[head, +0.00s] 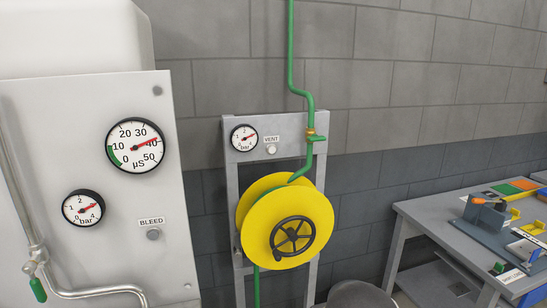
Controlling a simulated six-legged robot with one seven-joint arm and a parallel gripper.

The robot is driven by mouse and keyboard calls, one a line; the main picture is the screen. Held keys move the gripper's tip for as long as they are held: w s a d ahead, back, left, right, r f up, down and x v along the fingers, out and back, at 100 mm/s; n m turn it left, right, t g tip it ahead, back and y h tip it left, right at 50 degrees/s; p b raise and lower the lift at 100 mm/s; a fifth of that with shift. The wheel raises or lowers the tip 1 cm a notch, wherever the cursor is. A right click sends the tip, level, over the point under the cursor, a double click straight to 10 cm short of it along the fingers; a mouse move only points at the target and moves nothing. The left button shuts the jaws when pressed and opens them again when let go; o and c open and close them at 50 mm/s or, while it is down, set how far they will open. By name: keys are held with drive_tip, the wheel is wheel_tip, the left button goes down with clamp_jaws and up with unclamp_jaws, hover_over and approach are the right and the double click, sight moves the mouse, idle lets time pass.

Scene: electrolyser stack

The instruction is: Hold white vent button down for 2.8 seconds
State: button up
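The white vent button (271,150) is a small round knob on the grey upright panel, just under the VENT label (271,139). A small bar gauge (244,138) sits to its left on the same panel, its red needle pointing up and right. Nothing covers or touches the button in the head view. Whether it is pressed in is too small to tell. My gripper is not in view; a grey rounded shape (360,295) at the bottom edge is cut off and I cannot tell what it is.
A yellow reel (318,235) with a black handwheel stands below the button. A green pipe (291,45) with a valve runs to the right. A grey BLEED button (153,235) is on the left cabinet (60,120). A cluttered workbench (430,215) stands at right.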

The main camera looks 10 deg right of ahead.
idle(0.4)
clamp_jaws()
idle(1.6)
